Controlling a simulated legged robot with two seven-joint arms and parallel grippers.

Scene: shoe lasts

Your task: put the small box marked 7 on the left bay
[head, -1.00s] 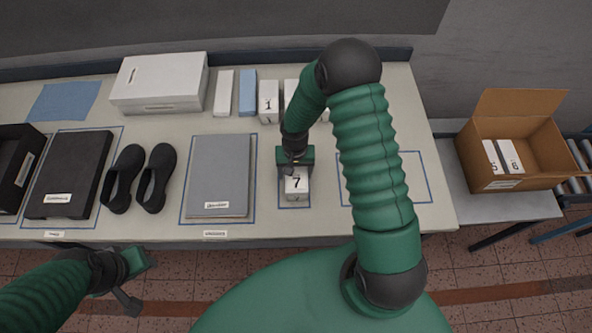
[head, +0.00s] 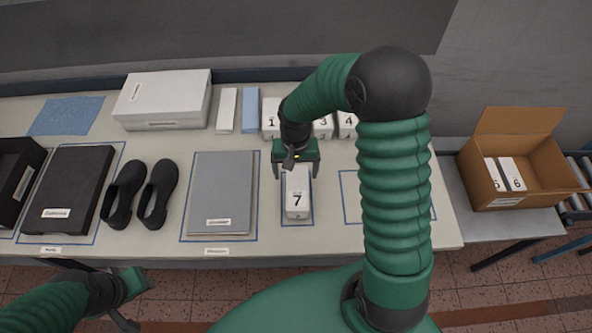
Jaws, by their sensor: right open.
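The small white box marked 7 (head: 297,196) stands inside a narrow blue-outlined bay (head: 284,217) on the table, just right of the grey flat box. My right gripper (head: 296,172) is open above and behind the far end of box 7, with its fingers apart. Whether a finger still touches the box I cannot tell. My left gripper (head: 141,282) is low at the left, in front of the table edge; its jaw opening is not clear.
Small boxes marked 1 (head: 271,119), 3 (head: 323,127) and 4 (head: 347,125) stand at the back. A wider outlined bay (head: 352,197) at right is partly behind my arm. Black shoes (head: 157,195) and a grey box (head: 222,190) lie left. A cardboard carton (head: 484,180) holds boxes 5 and 6.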

